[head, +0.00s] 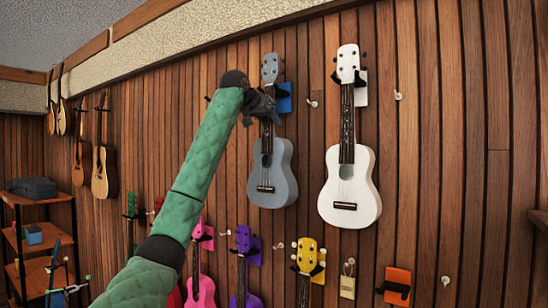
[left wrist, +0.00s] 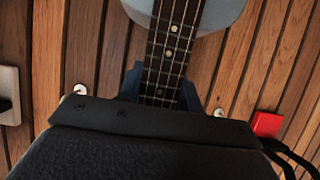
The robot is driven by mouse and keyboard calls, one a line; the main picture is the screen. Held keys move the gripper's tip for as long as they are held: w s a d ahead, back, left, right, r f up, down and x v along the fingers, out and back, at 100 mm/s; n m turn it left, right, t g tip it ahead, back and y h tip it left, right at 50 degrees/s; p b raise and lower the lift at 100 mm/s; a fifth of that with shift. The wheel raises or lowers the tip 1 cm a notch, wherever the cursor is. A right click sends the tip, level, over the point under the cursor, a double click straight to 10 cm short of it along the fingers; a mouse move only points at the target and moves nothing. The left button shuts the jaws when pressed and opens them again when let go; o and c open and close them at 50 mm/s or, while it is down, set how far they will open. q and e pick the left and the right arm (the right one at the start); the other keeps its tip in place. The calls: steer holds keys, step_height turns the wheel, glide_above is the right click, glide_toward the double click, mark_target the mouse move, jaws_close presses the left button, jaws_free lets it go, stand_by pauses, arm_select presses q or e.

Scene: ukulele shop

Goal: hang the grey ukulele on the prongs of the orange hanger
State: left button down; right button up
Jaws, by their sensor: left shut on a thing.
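The grey ukulele (head: 272,172) hangs upright against the slatted wall, its head in front of a blue hanger (head: 284,98). I cannot tell whether it still rests on that hanger's prongs. My left gripper (head: 262,104) is shut on its neck just below the head. In the left wrist view, the neck (left wrist: 167,50) runs between the fingers of the left gripper (left wrist: 160,92). The orange hanger (head: 398,283) is low on the wall at right, with dark prongs and nothing on it. My right gripper is in neither view.
A white ukulele (head: 350,188) hangs just right of the grey one. Yellow (head: 306,262), purple (head: 243,272) and pink (head: 200,288) ukuleles hang below. A small tag (head: 347,287) hangs left of the orange hanger. A shelf rack (head: 38,236) stands at far left.

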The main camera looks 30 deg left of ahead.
arm_select(q)
steer(key=shift+s+a+b, duration=0.15)
steer(key=shift+s+b, duration=0.7)
steer(key=shift+s, duration=1.3)
steer(key=shift+s+a+b, duration=0.1)
steer(key=shift+s+b, duration=0.25)
steer(key=shift+s, duration=0.35)
steer(key=b, duration=0.2)
glide_toward(267, 125)
steer(key=shift+f, duration=1.2)
steer(key=shift+w, duration=0.2)
